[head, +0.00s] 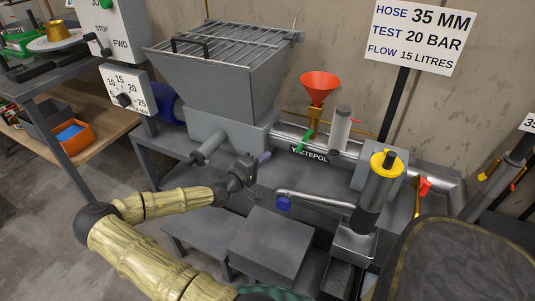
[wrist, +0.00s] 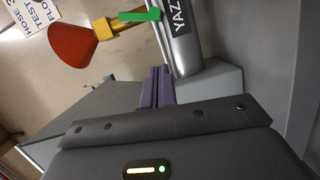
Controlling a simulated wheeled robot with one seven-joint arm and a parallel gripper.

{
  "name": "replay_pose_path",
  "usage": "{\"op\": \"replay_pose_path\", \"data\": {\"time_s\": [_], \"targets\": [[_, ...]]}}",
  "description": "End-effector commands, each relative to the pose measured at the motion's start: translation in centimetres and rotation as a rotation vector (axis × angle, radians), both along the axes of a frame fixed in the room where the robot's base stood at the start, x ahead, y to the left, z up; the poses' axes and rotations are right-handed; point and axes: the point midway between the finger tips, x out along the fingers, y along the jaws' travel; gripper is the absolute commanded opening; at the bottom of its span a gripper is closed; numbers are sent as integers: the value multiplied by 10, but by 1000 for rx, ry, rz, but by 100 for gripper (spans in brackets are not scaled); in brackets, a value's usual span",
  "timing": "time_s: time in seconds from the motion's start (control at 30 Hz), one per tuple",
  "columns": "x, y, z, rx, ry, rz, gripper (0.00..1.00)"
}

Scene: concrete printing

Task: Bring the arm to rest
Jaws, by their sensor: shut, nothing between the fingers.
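My gripper (head: 264,158) is in the middle of the head view, at the end of my yellowish arm, which reaches in from the bottom left. Its purple fingers are together with nothing between them. They also show in the wrist view (wrist: 157,88), side by side and closed. The gripper is in front of the grey pump body below the hopper (head: 215,75). Whether the fingers touch the pump cannot be told.
A red funnel (head: 319,86) with a green-handled valve (head: 305,141) stands on the pipe behind my gripper. A bent pipe with a blue end (head: 284,203) is to the right. A grey box (head: 270,243) lies below. A control box (head: 126,90) stands at left.

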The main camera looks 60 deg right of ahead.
Motion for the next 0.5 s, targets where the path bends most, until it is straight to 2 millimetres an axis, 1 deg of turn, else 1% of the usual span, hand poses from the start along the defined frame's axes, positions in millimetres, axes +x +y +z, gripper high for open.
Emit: {"op": "replay_pose_path", "data": {"time_s": [0.2, 0.5], "targets": [[5, 5, 0, 0, 0, 11, 0], [6, 5, 0, 0, 0, 12, 0]]}}
